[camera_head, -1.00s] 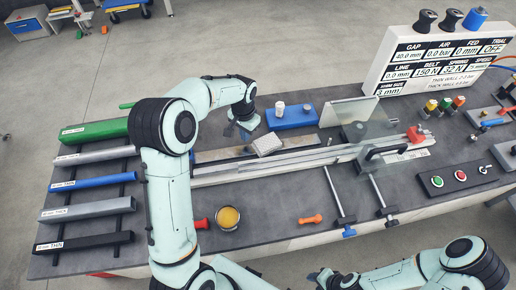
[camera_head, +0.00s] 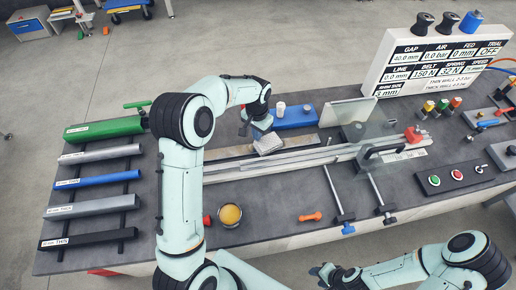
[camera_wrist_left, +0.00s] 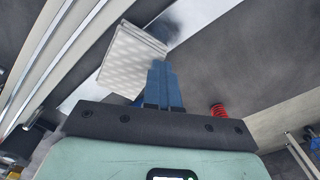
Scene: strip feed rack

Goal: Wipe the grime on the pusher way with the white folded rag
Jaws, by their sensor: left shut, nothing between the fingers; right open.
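The white folded rag (camera_head: 268,145) lies on the pusher way (camera_head: 304,142), a flat metal strip behind the long rails. It also shows in the left wrist view (camera_wrist_left: 130,57). Dark grime (camera_wrist_left: 187,24) smears the strip beside the rag in that view. My left gripper (camera_head: 252,131) is at the rag's left back side, pointing down. Its blue fingers (camera_wrist_left: 162,85) are shut and empty, overlapping the rag's edge in the wrist view; I cannot tell whether they touch it. My right gripper (camera_head: 322,272) is open and empty in front of the table.
A blue block (camera_head: 297,118) with small white parts stands behind the way. A clear guard (camera_head: 362,138) stands to the right. A yellow-filled tin (camera_head: 230,215) and an orange tool (camera_head: 311,217) lie in front, with bare tabletop between them. Coloured bars (camera_head: 95,180) fill the left.

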